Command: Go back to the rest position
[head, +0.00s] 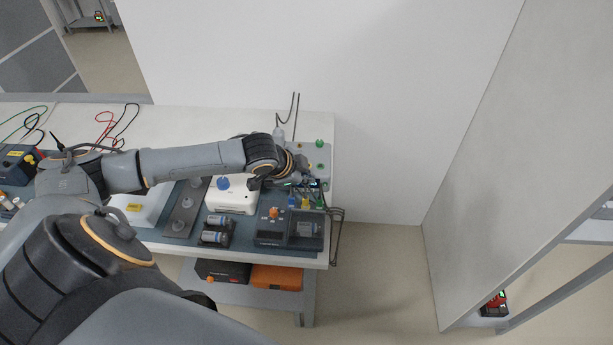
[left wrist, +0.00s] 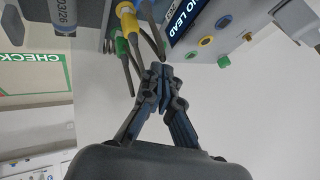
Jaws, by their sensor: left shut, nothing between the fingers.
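My left gripper (head: 308,182) is at the right end of the bench, with the arm stretched out over the bench from the left. In the left wrist view its fingers (left wrist: 162,74) are shut with nothing between them. A grey device with a screen (left wrist: 197,16) reading "NO LEAD" and coloured sockets is close by on the right. My right gripper is not in view.
The bench (head: 240,122) carries a white box (head: 232,197), a dark unit with an orange knob (head: 273,213) and battery-like cylinders (head: 214,237). Cables hang off its right end (head: 335,225). An orange case (head: 277,278) lies on the lower shelf. Floor is clear to the right (head: 385,270).

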